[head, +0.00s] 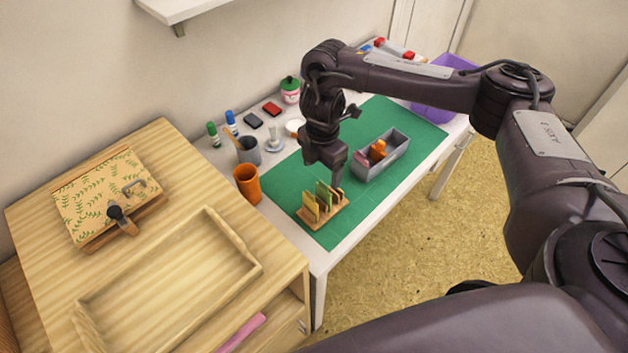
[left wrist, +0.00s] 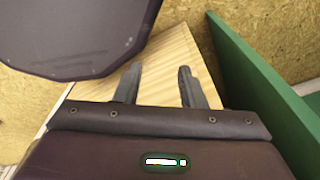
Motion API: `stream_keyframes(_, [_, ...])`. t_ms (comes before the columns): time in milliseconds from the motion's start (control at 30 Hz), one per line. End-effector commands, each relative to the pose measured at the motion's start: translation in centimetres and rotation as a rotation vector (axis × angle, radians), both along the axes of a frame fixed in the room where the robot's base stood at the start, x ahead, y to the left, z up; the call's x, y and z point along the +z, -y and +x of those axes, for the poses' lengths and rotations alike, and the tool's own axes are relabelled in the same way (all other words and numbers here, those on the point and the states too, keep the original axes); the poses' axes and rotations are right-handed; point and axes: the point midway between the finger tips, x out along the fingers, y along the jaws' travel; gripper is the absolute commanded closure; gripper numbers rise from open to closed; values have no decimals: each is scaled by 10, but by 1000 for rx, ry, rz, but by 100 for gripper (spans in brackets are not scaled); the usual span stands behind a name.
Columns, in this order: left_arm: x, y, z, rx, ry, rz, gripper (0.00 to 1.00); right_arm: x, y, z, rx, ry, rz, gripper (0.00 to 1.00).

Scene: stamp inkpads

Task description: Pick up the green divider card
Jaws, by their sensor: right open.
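A green divider card (head: 322,194) stands upright in a small wooden rack (head: 318,218) on the green mat. Yellowish cards (head: 310,207) stand beside it in the same rack. My right gripper (head: 335,180) is open, close above the right part of the rack. The fingers partly hide the cards there, and I cannot tell whether they touch any card. My left gripper (left wrist: 157,85) shows only in the left wrist view. Its two fingers are apart with nothing between them, away from the card.
A grey divided box (head: 380,155) with an orange-handled item stands behind the rack on the green mat (head: 410,135). An orange cup (head: 247,184) and a dark cup (head: 248,150) stand to the left. A wooden cabinet with a tray (head: 165,290) fills the left front.

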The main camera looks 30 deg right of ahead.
Motion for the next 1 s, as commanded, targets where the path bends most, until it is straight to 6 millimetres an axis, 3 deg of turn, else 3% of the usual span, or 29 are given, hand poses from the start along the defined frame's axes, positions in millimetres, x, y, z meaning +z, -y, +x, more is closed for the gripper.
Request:
stream_keyframes(267, [0, -1, -15, 0, -21, 2, 64, -26, 1, -2, 0, -4, 0, 24])
stream_keyframes(467, [13, -2, -32, 0, -46, 4, 64, -50, 3, -8, 0, -5, -1, 24])
stream_keyframes(633, [16, -2, -27, -1, -38, 3, 64, -73, 4, -8, -1, -3, -1, 24])
stream_keyframes(900, [18, 0, -5, -1, -7, 1, 64, -78, 3, -8, 1, 0, 1, 24])
stream_keyframes(1000, [18, 0, -7, -1, -9, 0, 64, -78, 3, -8, 0, -1, 1, 34])
